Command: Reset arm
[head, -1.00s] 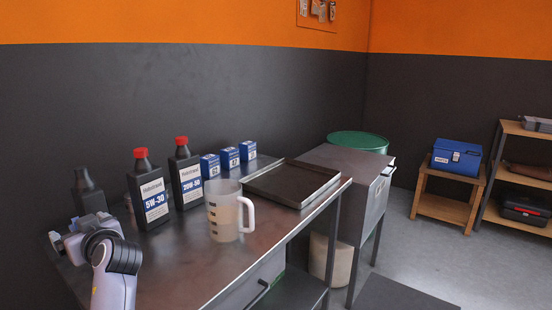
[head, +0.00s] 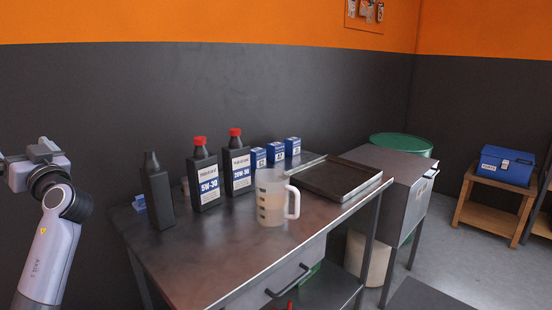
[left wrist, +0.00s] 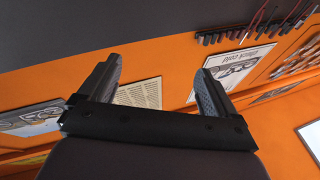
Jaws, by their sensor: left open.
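My left arm comes in from the left in the head view, raised beside the left end of the metal bench (head: 190,268) and clear of it. My left gripper (head: 22,160) is at the far left edge there, partly cut off. In the left wrist view, its two fingers (left wrist: 155,85) stand wide apart with nothing between them, facing the orange wall with posters. My right gripper is in neither view.
On the bench stand a black bottle without a cap (head: 158,195), a 5W-30 bottle (head: 207,180), a 20W-50 bottle (head: 237,168), several blue boxes (head: 275,153), a measuring jug (head: 270,200) and a dark tray (head: 340,180). A blue toolbox (head: 505,165) sits on a wooden stand.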

